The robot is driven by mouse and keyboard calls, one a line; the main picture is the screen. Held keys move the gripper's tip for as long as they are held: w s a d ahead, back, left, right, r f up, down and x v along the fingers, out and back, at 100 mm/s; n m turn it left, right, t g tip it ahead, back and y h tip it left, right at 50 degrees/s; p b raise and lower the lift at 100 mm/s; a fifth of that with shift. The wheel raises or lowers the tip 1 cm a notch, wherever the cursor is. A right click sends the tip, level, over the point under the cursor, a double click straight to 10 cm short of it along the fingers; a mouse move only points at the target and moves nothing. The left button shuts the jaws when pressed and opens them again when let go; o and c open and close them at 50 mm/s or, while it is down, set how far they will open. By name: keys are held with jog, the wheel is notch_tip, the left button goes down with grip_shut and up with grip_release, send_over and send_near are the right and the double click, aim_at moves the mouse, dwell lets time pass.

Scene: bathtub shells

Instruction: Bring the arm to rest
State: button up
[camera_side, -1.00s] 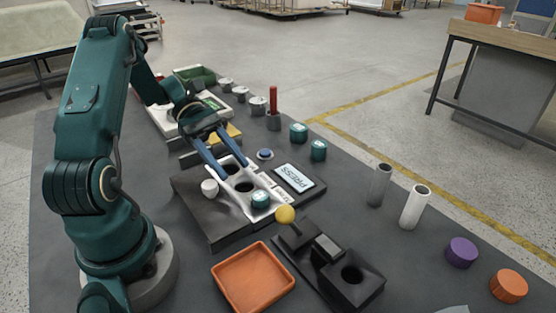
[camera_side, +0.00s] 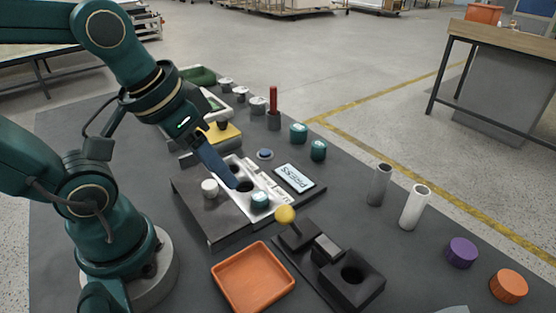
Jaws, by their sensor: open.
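My gripper (camera_side: 226,178) is over the white plate with dark round holes (camera_side: 262,208), on the dark sloped block (camera_side: 205,216). Its blue fingers point down and to the right, and from this side one finger mostly hides the other. Nothing shows between them. A small white cylinder (camera_side: 210,187) stands on the dark block, left of the fingers.
An orange tray (camera_side: 253,277) and a black fixture with a yellow-knobbed lever (camera_side: 285,215) lie in front. A press sign (camera_side: 294,178), two teal cylinders (camera_side: 299,133) and two tubes (camera_side: 415,207) stand to the right. A red-handled post (camera_side: 273,108) rises behind.

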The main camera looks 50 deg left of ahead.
jog(key=shift+s+d+r+m+t, duration=0.15)
jog(key=shift+d+r+m+t, duration=0.05)
jog(key=shift+m+t, duration=0.3)
dwell(1.0)
